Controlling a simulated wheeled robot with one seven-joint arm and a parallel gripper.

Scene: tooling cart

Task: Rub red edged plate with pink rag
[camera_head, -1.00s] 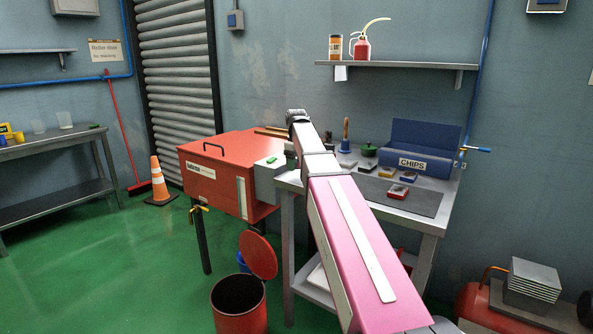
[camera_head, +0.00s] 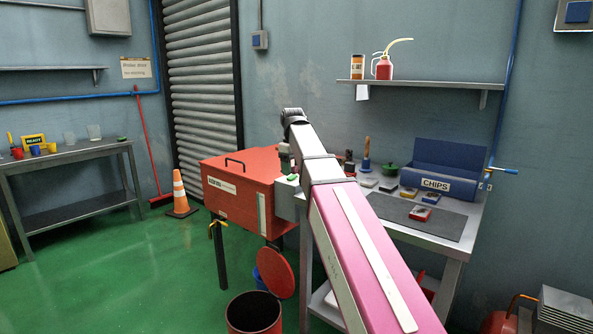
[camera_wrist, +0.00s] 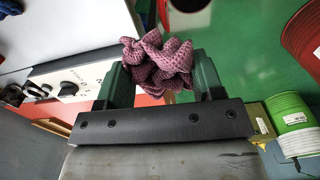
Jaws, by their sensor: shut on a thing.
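In the wrist view, my gripper (camera_wrist: 160,78) is shut on a crumpled, knitted pink rag (camera_wrist: 158,58), which bunches up between the two dark green fingers. The rag is in the air, apart from any plate. In the head view my pink and white arm reaches forward and my gripper cannot be made out. A small red edged plate (camera_head: 420,214) with a dark grey top lies on the dark mat (camera_head: 445,226) on the workbench, right of my arm. Plates with yellow (camera_head: 408,192) and dark (camera_head: 388,187) edges lie just behind it.
A blue CHIPS bin (camera_head: 425,165) and a green-lidded pot (camera_head: 390,169) stand at the bench's back. A red cabinet (camera_head: 238,185) stands left of my arm. A red waste bin (camera_head: 254,312) with its lid up stands on the floor. The green floor at left is open.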

